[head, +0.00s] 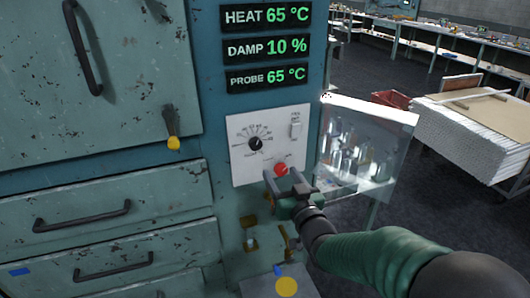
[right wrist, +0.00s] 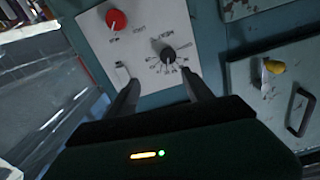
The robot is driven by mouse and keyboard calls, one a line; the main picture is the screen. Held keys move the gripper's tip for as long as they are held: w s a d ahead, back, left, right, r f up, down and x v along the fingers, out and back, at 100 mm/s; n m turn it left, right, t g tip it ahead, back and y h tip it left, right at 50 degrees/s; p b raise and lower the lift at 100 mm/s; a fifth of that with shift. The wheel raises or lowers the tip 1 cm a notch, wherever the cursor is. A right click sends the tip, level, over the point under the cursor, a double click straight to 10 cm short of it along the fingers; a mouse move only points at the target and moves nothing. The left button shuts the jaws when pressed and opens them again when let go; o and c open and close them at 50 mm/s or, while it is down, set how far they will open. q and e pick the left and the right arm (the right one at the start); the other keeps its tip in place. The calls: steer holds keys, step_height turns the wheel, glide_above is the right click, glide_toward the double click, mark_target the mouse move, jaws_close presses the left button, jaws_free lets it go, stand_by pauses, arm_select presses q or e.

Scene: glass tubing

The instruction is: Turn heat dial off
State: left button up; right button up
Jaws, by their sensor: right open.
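A white control panel (head: 242,170) on the teal cabinet carries a black dial (head: 256,143) with a printed scale and a red knob (head: 281,169) below it. I cannot read their labels, so I cannot tell for certain which is the heat dial. Both show in the right wrist view, the black dial (right wrist: 168,55) just beyond the fingertips and the red knob (right wrist: 116,20) farther up. My right gripper (head: 284,180) is open and empty, in front of the panel's lower part. In the wrist view its fingers (right wrist: 159,80) stand apart either side below the black dial. My left gripper is out of view.
Displays above read HEAT 65 °C (head: 266,15), DAMP 10 % and PROBE 65 °C. A white switch (head: 296,127) is at the panel's upper right. A clear box with glassware (head: 368,140) stands close right. Drawer handles (head: 82,215) and a yellow-knobbed latch (head: 173,142) are left.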

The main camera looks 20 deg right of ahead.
steer(key=p, duration=0.2)
glide_toward(256, 146)
steer(key=w+a, duration=0.2)
steer(key=w, duration=0.1)
steer(key=w+d, duration=0.1)
steer(key=w, duration=0.2)
steer(key=w+d, duration=0.1)
steer(key=shift+w+d+p, duration=0.35)
steer(key=shift+w+d, duration=0.3)
steer(key=shift+w, duration=0.1)
steer(key=shift+s+a+r, duration=0.1)
steer(key=shift+a+r, duration=0.05)
steer(key=shift+a, duration=1)
steer(key=c, duration=0.4)
steer(key=shift+d, duration=0.7)
jaws_close()
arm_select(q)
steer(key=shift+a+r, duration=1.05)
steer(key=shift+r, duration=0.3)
arm_select(e)
steer(key=shift+a, duration=0.35)
